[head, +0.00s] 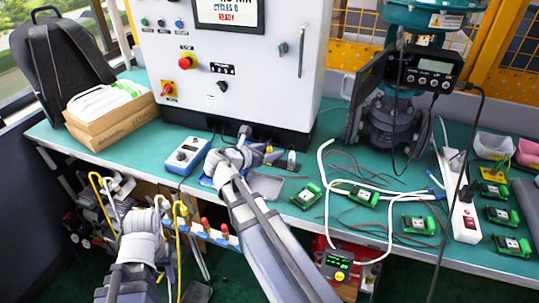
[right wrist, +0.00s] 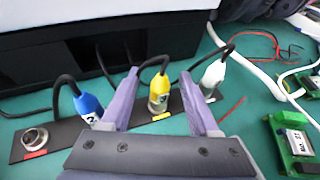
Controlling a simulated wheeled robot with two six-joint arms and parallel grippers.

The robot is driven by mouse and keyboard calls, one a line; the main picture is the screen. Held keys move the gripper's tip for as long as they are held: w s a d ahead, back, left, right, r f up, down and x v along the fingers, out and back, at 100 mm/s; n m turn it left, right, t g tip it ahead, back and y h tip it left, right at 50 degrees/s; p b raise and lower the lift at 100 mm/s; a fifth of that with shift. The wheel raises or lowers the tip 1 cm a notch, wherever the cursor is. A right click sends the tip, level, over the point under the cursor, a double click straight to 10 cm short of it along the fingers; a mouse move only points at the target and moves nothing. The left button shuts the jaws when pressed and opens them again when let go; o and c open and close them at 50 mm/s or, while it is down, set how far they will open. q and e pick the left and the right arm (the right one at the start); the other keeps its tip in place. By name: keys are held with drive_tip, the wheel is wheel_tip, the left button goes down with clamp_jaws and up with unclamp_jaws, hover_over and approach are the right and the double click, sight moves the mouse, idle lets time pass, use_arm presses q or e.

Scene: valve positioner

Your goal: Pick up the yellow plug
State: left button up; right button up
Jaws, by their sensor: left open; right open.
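The yellow plug (right wrist: 159,88) stands upright in a dark socket strip (right wrist: 55,140) in the right wrist view, with a black cable arching from its top. My right gripper (right wrist: 158,78) is open, with one finger on either side of the yellow plug in the picture. I cannot tell whether either finger touches it. In the head view, the right gripper (head: 266,155) is at the foot of the control cabinet and mostly hides the strip. My left gripper (head: 85,190) is low at the left, below the bench's front edge, open and apart from the plugs.
A blue plug (right wrist: 87,105) and a white plug (right wrist: 212,75) flank the yellow one. The cabinet (head: 235,75) stands behind. A blue handheld box (head: 186,156) lies left of the right gripper. Green circuit boards (head: 306,196) and white cable lie to the right.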

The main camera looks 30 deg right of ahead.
sight(270, 146)
drive_tip(key=shift+c, duration=0.3)
clamp_jaws()
drive_tip(key=shift+r, duration=0.15)
idle(0.3)
wheel_tip(270, 146, up, 10)
drive_tip(key=p, duration=1)
drive_tip(key=shift+s, duration=0.1)
